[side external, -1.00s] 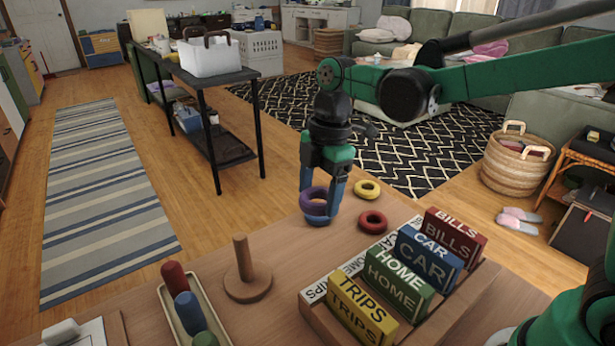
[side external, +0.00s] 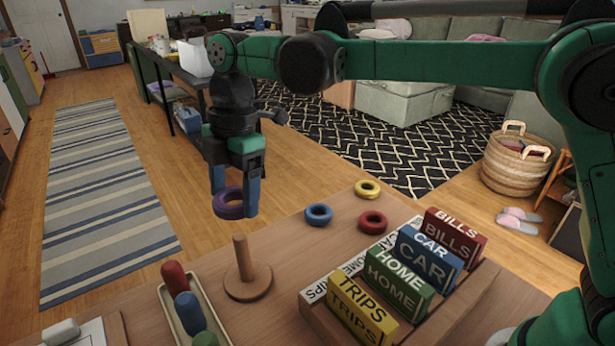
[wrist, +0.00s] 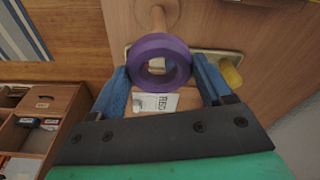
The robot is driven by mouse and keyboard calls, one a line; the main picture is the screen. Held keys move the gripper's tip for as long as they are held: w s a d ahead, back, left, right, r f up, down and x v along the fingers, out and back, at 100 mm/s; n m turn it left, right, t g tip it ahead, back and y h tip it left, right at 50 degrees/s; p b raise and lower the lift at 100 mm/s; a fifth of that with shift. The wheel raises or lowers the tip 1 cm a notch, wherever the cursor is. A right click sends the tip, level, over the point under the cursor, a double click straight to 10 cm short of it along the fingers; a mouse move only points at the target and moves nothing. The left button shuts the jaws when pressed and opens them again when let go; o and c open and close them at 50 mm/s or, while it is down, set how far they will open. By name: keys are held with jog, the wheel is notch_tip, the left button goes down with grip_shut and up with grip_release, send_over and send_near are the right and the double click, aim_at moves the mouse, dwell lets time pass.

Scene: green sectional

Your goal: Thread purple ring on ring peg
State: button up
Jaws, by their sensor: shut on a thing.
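The purple ring (side external: 230,203) is held between the blue fingers of my gripper (side external: 234,202), above the table's far edge. In the wrist view the purple ring (wrist: 159,61) sits between the two fingertips of my gripper (wrist: 162,72). The wooden ring peg (side external: 242,260) stands upright on its round base on the table, with no ring on it. The ring is up and slightly left of the peg in the side view, apart from it. In the wrist view the peg (wrist: 158,18) shows just beyond the ring.
Blue (side external: 318,214), red (side external: 373,221) and yellow (side external: 367,188) rings lie on the table, right of the peg. A tray of coloured cylinders (side external: 187,312) is in front of it. A wooden rack of labelled blocks (side external: 385,275) stands at the right.

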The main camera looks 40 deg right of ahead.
aim_at(245, 278)
jog(key=shift+a+f, duration=0.1)
jog(key=shift+f, duration=6.9)
jog(key=o, duration=1.2)
jog(key=shift+w+d+r, duration=0.1)
jog(key=shift+d+r, duration=0.1)
jog(key=shift+r, duration=1.55)
jog(key=shift+w+d+r, duration=0.1)
jog(key=shift+d+r, duration=0.1)
jog(key=shift+r, duration=1.55)
